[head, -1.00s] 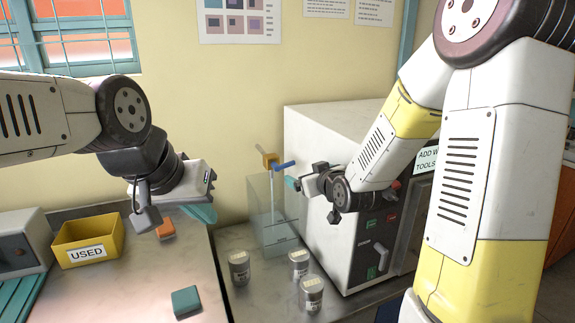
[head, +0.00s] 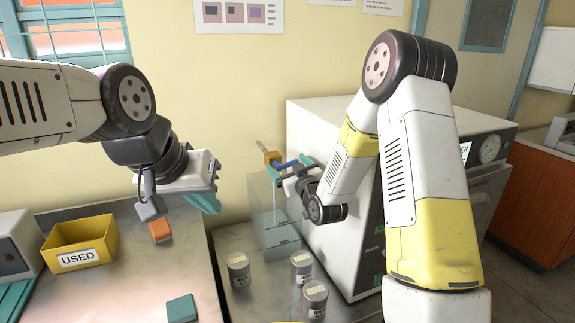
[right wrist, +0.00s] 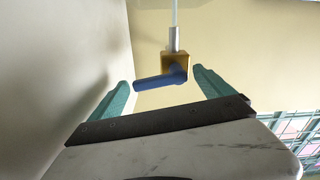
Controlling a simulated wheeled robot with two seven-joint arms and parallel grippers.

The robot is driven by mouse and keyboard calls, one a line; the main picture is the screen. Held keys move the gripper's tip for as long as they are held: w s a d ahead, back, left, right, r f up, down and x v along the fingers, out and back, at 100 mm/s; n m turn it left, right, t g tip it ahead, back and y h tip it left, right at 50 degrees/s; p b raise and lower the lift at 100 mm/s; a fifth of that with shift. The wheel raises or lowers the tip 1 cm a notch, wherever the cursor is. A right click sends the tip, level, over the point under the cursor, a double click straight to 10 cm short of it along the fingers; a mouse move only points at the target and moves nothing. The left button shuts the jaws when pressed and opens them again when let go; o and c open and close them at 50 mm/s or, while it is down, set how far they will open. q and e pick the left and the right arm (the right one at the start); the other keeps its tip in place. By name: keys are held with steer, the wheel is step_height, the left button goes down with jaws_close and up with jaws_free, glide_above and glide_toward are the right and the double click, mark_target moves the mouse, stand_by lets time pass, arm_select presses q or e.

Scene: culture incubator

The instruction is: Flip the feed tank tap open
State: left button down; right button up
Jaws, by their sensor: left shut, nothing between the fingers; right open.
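The feed tank (head: 262,225) is a clear box on the bench, left of the white incubator (head: 350,225). Its tap has a brass body (head: 268,156) above the tank and a blue lever (head: 284,165) sticking out to the right. My right gripper (head: 290,170) is open at the lever, partly covering its end in the head view. In the right wrist view the blue lever (right wrist: 155,82) lies across the gap between the teal fingertips of this gripper (right wrist: 160,84), with the brass body (right wrist: 174,63) behind; contact cannot be told. My left gripper (head: 206,203) is shut and empty above the left bench.
Several labelled jars (head: 301,267) stand on the bench in front of the tank. A yellow USED bin (head: 80,247), an orange block (head: 160,231) and a teal block (head: 181,308) are on the left bench. The incubator's side is close to my right gripper.

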steer(key=shift+w+a, duration=0.2)
steer(key=shift+w, duration=0.3)
steer(key=shift+c, duration=0.4)
steer(key=c, duration=1.3)
steer(key=shift+f+m, duration=0.25)
steer(key=shift+m, duration=0.95)
steer(key=o, duration=1.4)
